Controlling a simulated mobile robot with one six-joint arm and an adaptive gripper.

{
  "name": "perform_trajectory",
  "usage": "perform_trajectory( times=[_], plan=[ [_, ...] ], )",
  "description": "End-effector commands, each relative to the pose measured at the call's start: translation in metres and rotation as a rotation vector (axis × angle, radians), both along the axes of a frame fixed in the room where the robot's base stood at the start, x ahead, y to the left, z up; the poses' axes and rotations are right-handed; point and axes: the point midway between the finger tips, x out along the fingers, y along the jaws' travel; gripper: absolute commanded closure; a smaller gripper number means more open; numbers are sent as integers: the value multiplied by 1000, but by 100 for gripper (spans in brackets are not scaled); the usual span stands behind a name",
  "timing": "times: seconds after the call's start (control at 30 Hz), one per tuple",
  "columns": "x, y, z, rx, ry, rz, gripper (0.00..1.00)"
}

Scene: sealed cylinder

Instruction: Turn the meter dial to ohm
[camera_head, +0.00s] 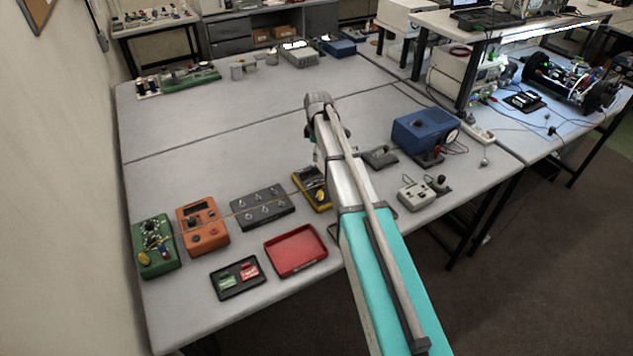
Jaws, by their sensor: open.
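A yellow-edged instrument with a dark face (308,181), which looks like a hand-held meter, lies on the table, partly hidden behind my arm. Its dial setting cannot be read. An orange box (190,239) with a dark round knob and a small window stands further left; its markings are too small to read, and I cannot tell for certain which of the two is the task's meter. My arm reaches up over the table from the bottom right and bends near the middle. My gripper's fingers are hidden behind the arm.
Left of the yellow instrument are a dark switch panel (262,207) and a green box (153,246). In front are a red tray (296,250) and a black tray (238,291). A blue box (420,132) and grey devices (415,195) stand right. The table's middle left is clear.

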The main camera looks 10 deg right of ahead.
Motion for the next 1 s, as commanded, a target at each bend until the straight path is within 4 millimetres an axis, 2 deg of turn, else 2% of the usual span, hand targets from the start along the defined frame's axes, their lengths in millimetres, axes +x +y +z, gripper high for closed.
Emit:
perform_trajectory(
  times=[1.0],
  plan=[
    [0,-2,-73,0,0,-3,21]
  ],
)
